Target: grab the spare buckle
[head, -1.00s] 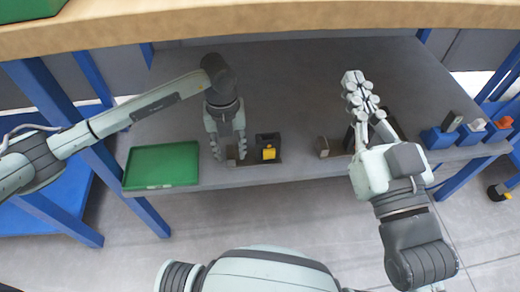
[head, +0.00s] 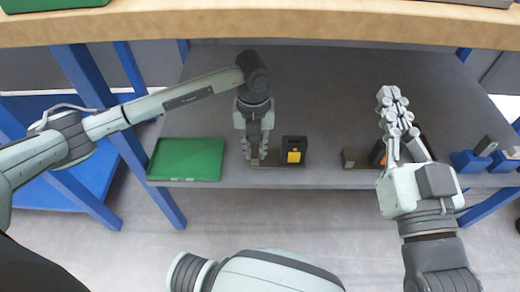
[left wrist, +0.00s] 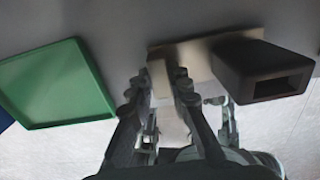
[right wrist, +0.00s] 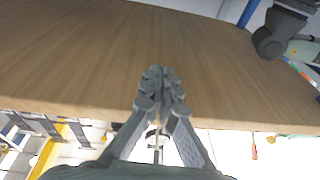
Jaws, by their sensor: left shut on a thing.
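My left gripper (head: 256,150) points down at the front of the grey shelf and is shut on a small tan-grey block. In the left wrist view this block (left wrist: 159,76) stands between the fingers (left wrist: 158,95), at the end of a flat tan plate (left wrist: 190,52). It may be the spare buckle; its shape is partly hidden by the fingers. A black hollow housing (head: 294,143) with a yellow part (head: 294,156) stands on the same plate, just right of the gripper. My right gripper (head: 391,95) is empty, its fingers together.
A green tray (head: 186,159) lies left of the left gripper. A small brown block (head: 348,157) and an orange-and-black thing (head: 377,153) sit near the right arm. Blue holders (head: 468,162) stand at the right. The wooden upper top (head: 270,25) overhangs the shelf.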

